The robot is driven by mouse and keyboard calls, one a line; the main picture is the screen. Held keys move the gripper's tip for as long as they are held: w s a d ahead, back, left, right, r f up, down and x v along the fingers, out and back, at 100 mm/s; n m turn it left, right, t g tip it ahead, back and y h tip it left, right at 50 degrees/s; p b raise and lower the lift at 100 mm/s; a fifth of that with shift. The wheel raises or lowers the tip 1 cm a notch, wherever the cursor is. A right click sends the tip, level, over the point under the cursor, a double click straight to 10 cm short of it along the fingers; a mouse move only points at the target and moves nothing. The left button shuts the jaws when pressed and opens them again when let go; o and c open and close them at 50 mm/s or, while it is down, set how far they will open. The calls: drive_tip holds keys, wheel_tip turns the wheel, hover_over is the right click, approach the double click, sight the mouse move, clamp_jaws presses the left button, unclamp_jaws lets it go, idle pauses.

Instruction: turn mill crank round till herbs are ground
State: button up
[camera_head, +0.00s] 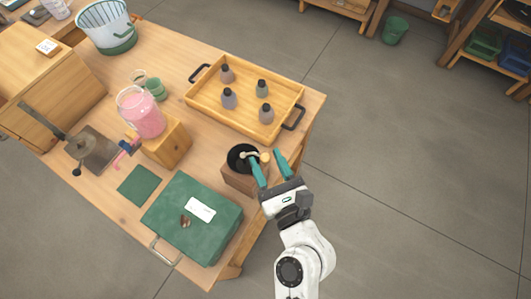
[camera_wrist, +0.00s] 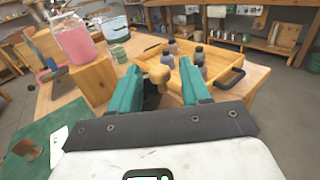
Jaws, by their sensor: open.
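The mill is a dark wooden block (camera_head: 238,180) with a round black top (camera_head: 237,153), at the table's right front edge in the head view. A crank with a pale wooden knob (camera_head: 265,157) sits on top. My gripper (camera_head: 270,160) is open, with its two teal fingers on either side of the knob. In the wrist view the knob (camera_wrist: 160,76) shows between the fingertips (camera_wrist: 160,88), and I cannot tell whether either finger touches it. The mill body is mostly hidden there behind my gripper. No herbs are visible.
A wooden tray (camera_head: 208,108) with several dark-capped bottles stands behind the mill. A green case (camera_head: 170,220) lies to its left. A jar of pink liquid (camera_head: 143,115) stands on a wooden block (camera_head: 172,145). Open floor lies to the right of the table.

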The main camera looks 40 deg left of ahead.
drive_tip(key=shift+x, duration=0.85)
clamp_jaws()
